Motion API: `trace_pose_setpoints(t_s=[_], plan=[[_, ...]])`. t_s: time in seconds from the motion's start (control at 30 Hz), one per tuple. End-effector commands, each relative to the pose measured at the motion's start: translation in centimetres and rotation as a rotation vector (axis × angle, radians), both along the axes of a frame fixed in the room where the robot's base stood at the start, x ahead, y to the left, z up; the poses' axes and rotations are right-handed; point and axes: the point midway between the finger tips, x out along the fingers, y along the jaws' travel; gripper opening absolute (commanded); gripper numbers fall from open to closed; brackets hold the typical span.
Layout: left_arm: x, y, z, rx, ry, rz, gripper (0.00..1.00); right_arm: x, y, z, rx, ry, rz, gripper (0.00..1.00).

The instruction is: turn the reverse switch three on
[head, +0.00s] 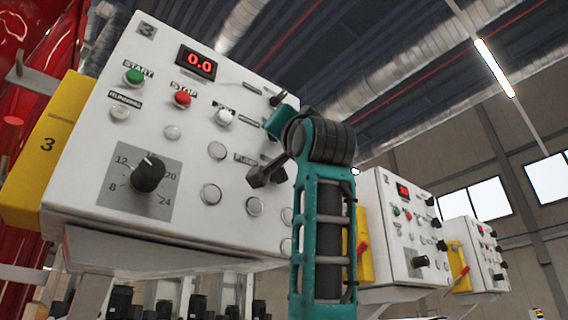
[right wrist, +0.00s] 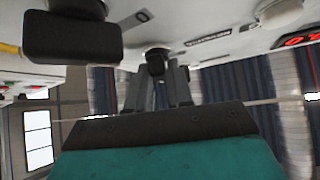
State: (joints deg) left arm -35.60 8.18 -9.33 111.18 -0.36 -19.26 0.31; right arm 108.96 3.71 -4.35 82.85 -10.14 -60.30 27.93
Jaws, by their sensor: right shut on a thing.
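The control box marked 3 (head: 120,65) is the large white panel filling the left and middle of the head view. A black switch (head: 278,97) sits at its upper right edge, beside a small dark label (head: 253,90). In the right wrist view, the fingers of my right gripper (right wrist: 157,88) are closed on this black switch (right wrist: 157,62). In the head view, its teal hand (head: 278,122) is just below the switch, and the fingers are mostly hidden. The label's wording and switch's exact position cannot be read. My left gripper is not in view.
Another black switch (head: 265,178) sits lower on the panel. In the wrist view, a large black switch (right wrist: 75,35) is close to the hand. A dial (head: 149,174) and several buttons fill the panel's left. Boxes 2 (head: 395,240) and another (head: 480,260) stand right.

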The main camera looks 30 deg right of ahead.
Motion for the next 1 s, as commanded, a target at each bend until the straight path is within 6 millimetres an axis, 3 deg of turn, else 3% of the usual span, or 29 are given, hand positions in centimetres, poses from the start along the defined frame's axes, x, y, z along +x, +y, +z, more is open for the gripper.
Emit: trace_pose_setpoints(t_s=[0.4,0.93,0.97,1.0], plan=[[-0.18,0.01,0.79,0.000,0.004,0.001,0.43,0.07,0.16,0.06,0.176,0.017,0.001,0.00],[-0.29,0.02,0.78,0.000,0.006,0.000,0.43,0.03,0.13,0.05,0.196,0.017,0.001,0.00],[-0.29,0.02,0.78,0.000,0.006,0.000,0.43,0.03,0.13,0.05,0.196,0.017,0.001,0.24],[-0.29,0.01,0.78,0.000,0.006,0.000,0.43,0.02,0.12,0.06,0.196,0.016,0.001,0.27]])
